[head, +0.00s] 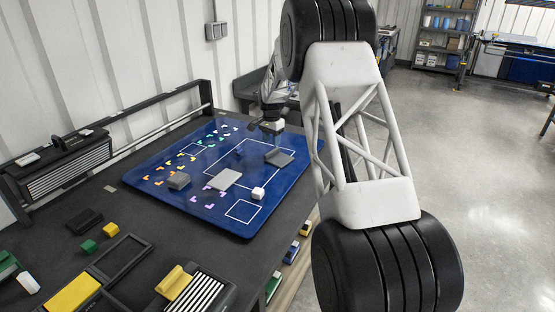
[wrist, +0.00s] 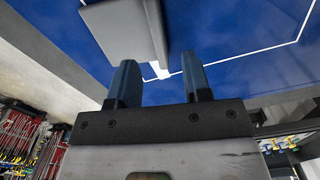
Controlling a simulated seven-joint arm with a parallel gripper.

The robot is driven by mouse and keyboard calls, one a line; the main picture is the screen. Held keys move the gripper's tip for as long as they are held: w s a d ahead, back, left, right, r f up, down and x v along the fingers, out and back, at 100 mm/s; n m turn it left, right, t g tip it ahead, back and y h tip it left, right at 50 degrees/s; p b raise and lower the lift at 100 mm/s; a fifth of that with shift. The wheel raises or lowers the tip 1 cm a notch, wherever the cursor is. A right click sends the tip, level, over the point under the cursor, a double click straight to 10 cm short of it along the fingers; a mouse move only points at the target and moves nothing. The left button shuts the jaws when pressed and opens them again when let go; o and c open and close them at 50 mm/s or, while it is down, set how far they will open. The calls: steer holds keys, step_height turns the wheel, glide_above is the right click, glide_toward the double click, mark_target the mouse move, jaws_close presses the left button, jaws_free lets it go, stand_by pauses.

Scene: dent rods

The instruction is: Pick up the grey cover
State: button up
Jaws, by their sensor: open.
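A dark grey flat piece with a raised edge, which looks like the grey cover (head: 279,157), lies on the blue mat (head: 250,226) inside a large white outline. In the wrist view, a grey piece (wrist: 115,30) shows just beyond my fingertips, at the upper left; it seems to be the same one. My gripper (head: 271,134) hangs above the mat, close to the cover. In the wrist view my gripper (wrist: 160,72) has its two fingers apart with nothing between them. I cannot tell the exact gap between fingers and cover.
A lighter grey plate (head: 223,180), a grey block (head: 179,181) and a white cube (head: 258,193) sit on the mat among several small coloured pieces. The black table (head: 130,215) holds frames and yellow and green blocks at the front left. My arm crosses the right.

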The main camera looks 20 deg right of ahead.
mark_target(272, 151)
steer(key=shift+f, duration=0.1)
steer(key=shift+s+f, duration=0.1)
steer(key=shift+f, duration=2.35)
steer(key=shift+c, duration=0.4)
jaws_close()
